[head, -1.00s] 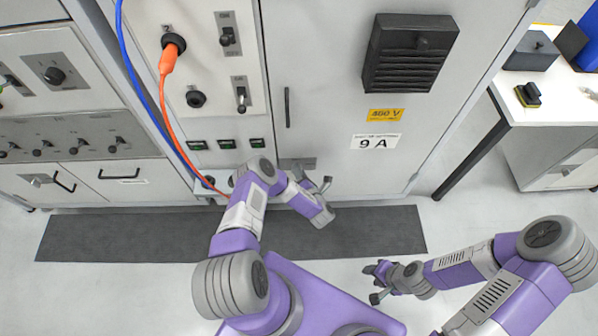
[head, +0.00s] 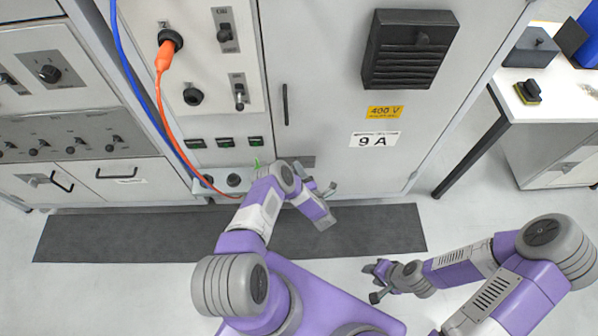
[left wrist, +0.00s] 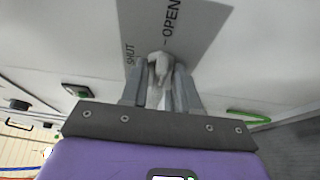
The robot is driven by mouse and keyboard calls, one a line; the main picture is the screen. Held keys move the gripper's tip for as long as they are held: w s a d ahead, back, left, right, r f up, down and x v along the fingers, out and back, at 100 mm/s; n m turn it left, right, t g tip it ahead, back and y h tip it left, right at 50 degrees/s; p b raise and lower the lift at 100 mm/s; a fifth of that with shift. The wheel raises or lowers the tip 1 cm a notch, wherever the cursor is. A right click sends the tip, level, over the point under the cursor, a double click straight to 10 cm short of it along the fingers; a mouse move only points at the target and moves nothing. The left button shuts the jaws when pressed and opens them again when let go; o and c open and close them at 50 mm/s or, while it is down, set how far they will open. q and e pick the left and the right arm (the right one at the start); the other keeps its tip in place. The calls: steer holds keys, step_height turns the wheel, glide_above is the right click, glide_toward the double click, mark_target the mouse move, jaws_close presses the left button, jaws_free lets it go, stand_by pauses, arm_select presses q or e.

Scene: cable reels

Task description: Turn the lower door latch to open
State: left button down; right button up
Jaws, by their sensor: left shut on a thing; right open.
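The lower door latch (left wrist: 158,68) is a pale grey handle on a grey plate (left wrist: 188,22) marked SHUT and OPEN, on the cabinet door. My left gripper (left wrist: 162,88) is shut on the latch, with one finger on each side of it. In the head view the plate (head: 303,161) shows at the door's lower left, and my left gripper (head: 328,188) is beside it. My left arm hides the latch there. The latch's exact angle is hard to read. My right gripper (head: 373,281) is open and empty, low over the floor, away from the cabinet.
The door (head: 330,60) looks closed and has a dark vent (head: 411,50) and a 9 A label (head: 375,140). Orange (head: 160,95) and blue (head: 127,65) cables hang left of it. A table (head: 550,108) stands at right. A dark mat (head: 130,235) lies in front.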

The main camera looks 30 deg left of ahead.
arm_select(q)
steer(key=shift+a, duration=0.1)
steer(key=c, duration=1.2)
jaws_free()
steer(key=shift+o, duration=0.2)
steer(key=p+v, duration=0.5)
steer(key=v, duration=0.2)
steer(key=shift+s+d, duration=0.2)
steer(key=shift+d, duration=0.05)
steer(key=shift+w, duration=0.15)
